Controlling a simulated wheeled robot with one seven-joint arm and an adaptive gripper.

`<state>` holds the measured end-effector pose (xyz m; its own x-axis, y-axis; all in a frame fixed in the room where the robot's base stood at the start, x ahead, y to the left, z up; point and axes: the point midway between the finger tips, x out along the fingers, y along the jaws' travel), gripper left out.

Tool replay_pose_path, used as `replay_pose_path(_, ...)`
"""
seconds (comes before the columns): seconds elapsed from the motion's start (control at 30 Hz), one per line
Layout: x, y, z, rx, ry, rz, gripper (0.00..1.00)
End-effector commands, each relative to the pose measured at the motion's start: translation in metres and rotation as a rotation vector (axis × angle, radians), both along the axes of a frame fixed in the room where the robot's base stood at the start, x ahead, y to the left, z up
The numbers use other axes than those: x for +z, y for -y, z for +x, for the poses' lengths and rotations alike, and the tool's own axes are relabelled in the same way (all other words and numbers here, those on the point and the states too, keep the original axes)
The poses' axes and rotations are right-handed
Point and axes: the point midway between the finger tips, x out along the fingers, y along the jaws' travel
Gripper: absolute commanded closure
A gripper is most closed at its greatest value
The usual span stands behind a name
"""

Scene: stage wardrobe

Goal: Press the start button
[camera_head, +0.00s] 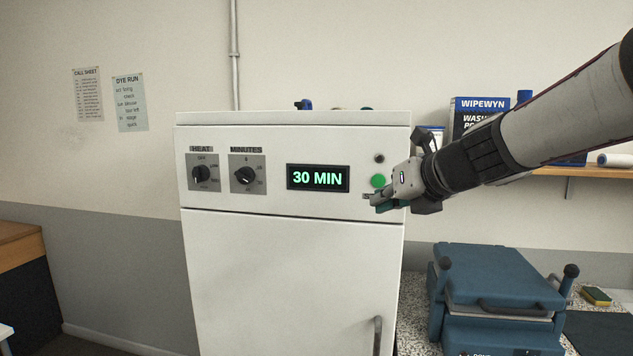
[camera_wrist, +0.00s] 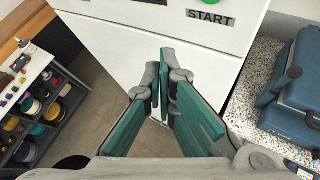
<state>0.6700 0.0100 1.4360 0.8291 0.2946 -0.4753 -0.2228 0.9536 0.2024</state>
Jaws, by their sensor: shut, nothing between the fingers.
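The start button is a round green button (camera_head: 378,181) on the right of the white machine's front panel (camera_head: 270,165). In the wrist view its lower edge (camera_wrist: 215,2) shows at the top, above the printed word START. My gripper (camera_head: 370,198) is shut and empty, with its tips just below and slightly left of the button in the head view. In the wrist view its teal-padded fingers (camera_wrist: 163,75) lie below the START label, over the machine's front. I cannot tell whether the tips touch the panel. The display (camera_head: 318,178) reads 30 MIN.
A HEAT dial (camera_head: 201,173) and a MINUTES dial (camera_head: 246,175) sit left of the display. A small dark round fitting (camera_head: 379,158) is above the button. A blue press-like device (camera_head: 498,290) stands on a speckled counter at right. A cart with spools (camera_wrist: 45,110) stands at left in the wrist view.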

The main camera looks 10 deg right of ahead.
Motion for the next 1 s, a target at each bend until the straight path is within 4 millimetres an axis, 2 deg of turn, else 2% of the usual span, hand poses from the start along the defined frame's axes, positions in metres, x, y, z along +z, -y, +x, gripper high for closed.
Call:
replay_pose_path(0.3, -0.003, 0.014, 0.042, -0.001, 0.000, -0.001, 1.00)
replay_pose_path(0.5, -0.001, 0.020, 0.061, 0.000, -0.002, 0.000, 1.00)
replay_pose_path(0.7, 0.000, 0.024, 0.073, 0.001, -0.001, -0.001, 1.00)
replay_pose_path(1.0, -0.001, 0.025, 0.076, 0.001, -0.001, -0.001, 1.00)
